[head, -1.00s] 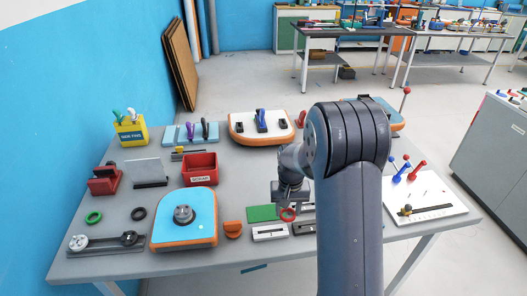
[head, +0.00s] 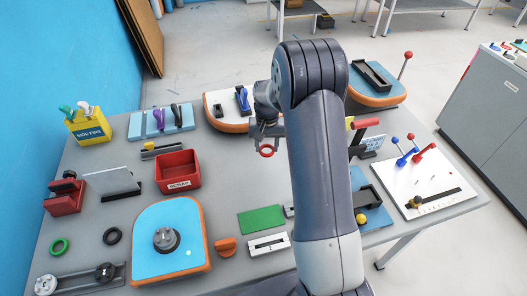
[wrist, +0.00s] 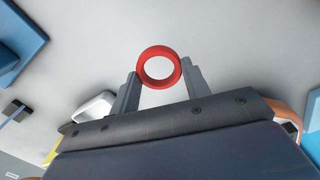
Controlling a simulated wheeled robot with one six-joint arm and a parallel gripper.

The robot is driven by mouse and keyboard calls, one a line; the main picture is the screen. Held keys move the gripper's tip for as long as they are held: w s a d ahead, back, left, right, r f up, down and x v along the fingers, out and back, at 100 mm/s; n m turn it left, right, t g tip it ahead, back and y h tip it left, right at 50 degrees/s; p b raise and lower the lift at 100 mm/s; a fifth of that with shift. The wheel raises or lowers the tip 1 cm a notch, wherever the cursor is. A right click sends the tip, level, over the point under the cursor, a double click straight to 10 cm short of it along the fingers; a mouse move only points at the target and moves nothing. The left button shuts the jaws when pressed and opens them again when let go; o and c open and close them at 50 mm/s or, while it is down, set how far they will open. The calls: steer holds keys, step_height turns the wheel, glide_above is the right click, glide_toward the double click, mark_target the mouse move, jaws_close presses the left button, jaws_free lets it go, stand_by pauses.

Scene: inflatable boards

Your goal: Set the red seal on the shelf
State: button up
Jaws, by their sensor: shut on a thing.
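The red seal (head: 267,156) is a ring held in the air above the middle of the table. My gripper (head: 266,141) is shut on it. In the wrist view the red seal (wrist: 159,86) sits between the two fingertips of my gripper (wrist: 160,70), its opening facing the camera. The ring extends a little past the fingertips. Below it in the head view are bare grey table and a green pad (head: 262,219), apart from the ring. I cannot tell for certain which thing is the shelf; part of the table is hidden behind my arm.
A red bin (head: 179,170) stands left of my gripper. A white-topped orange board (head: 218,109) is behind it. A blue board with a knob (head: 165,240) is at front left. Green (head: 59,247) and black (head: 112,236) rings lie at left. Levers (head: 411,150) rise at right.

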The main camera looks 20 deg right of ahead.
mark_target(267, 161)
steer(key=shift+f+p, duration=0.45)
steer(key=shift+f, duration=2.05)
steer(key=shift+f, duration=0.1)
steer(key=shift+f, duration=0.15)
steer(key=o, duration=1)
steer(key=shift+c, duration=0.2)
steer(key=shift+r, duration=0.25)
